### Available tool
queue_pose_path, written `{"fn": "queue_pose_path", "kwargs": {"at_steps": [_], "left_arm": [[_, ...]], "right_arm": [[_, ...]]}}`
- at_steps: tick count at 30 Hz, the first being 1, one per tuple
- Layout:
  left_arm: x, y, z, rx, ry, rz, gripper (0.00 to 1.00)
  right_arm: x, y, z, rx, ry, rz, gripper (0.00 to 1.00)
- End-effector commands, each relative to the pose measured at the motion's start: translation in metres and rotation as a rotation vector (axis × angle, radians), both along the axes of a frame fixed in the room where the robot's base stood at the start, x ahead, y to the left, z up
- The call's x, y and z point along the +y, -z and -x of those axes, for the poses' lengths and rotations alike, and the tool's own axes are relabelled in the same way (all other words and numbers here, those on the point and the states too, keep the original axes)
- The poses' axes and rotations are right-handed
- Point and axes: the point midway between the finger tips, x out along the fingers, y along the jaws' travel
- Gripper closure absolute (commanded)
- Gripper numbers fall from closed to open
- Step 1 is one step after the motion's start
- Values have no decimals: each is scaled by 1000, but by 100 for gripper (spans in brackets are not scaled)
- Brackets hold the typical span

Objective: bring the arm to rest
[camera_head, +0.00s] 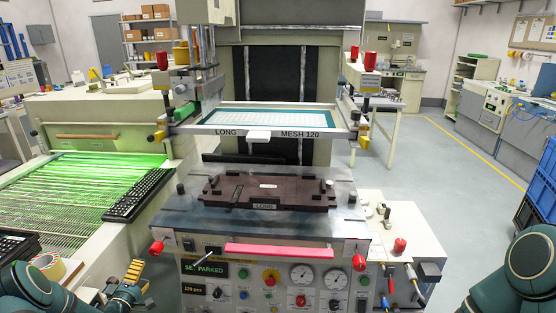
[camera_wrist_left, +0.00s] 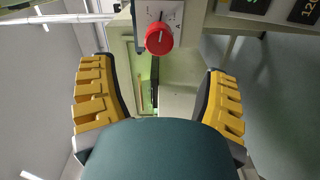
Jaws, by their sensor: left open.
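My left gripper (camera_head: 130,285) is at the lower left in the head view, in front of the printing machine's left front corner. Its two yellow ribbed fingers stand wide apart in the left wrist view (camera_wrist_left: 160,100), with nothing between them. Beyond the fingers in that view is a red knob (camera_wrist_left: 160,38) on a pale panel, apart from them. My right arm (camera_head: 530,268) shows only in part at the lower right, and its gripper is out of the picture.
The printing machine has a screen frame (camera_head: 262,132) above a dark fixture (camera_head: 295,193) and a pink-red bar (camera_head: 279,251). A black keyboard (camera_head: 140,194) lies at the edge of the green-lit conveyor (camera_head: 60,200). A tape roll (camera_head: 48,266) is beside my left arm. Blue crates (camera_head: 540,195) stand at right.

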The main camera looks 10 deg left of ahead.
Motion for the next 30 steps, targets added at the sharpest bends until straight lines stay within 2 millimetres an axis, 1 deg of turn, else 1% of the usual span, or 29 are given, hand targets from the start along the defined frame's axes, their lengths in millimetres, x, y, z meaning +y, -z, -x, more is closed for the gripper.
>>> {"fn": "queue_pose_path", "kwargs": {"at_steps": [2,5,6,8,9,10,11,12,14,15,17,18,20,21,24,27,30], "left_arm": [[-16,4,-4,22,43,24,25],[-57,14,-11,89,160,82,25],[-80,19,-13,130,223,111,25],[-119,29,-13,206,330,158,25],[-146,35,-10,265,404,187,25],[-167,40,-7,311,459,205,25],[-186,44,-2,360,511,220,25],[-212,50,6,427,581,238,25],[-250,59,22,536,682,252,25],[-274,65,36,614,749,254,25],[-308,73,59,737,846,240,25],[-327,77,76,820,902,218,25],[-350,83,102,936,974,170,25],[-362,86,119,1007,1015,128,25],[-383,92,156,1158,1090,-8,25],[-395,94,185,1256,1133,-178,25],[-404,93,203,1290,1152,-358,25]], "right_arm": [[0,0,0,0,0,0,48],[0,0,0,0,0,0,48],[0,0,0,0,0,0,48],[0,0,0,0,0,0,48],[0,0,0,0,0,0,48],[0,0,0,0,0,0,48],[0,0,0,0,0,0,48],[0,0,0,0,0,0,48],[0,0,0,0,0,0,48],[0,0,0,0,0,0,48],[0,0,0,0,0,0,48],[0,0,0,0,0,0,48],[0,0,0,0,0,0,48],[0,0,0,0,0,0,48],[0,0,0,0,0,0,48],[0,0,0,0,0,0,48],[0,0,0,0,0,0,48]]}}
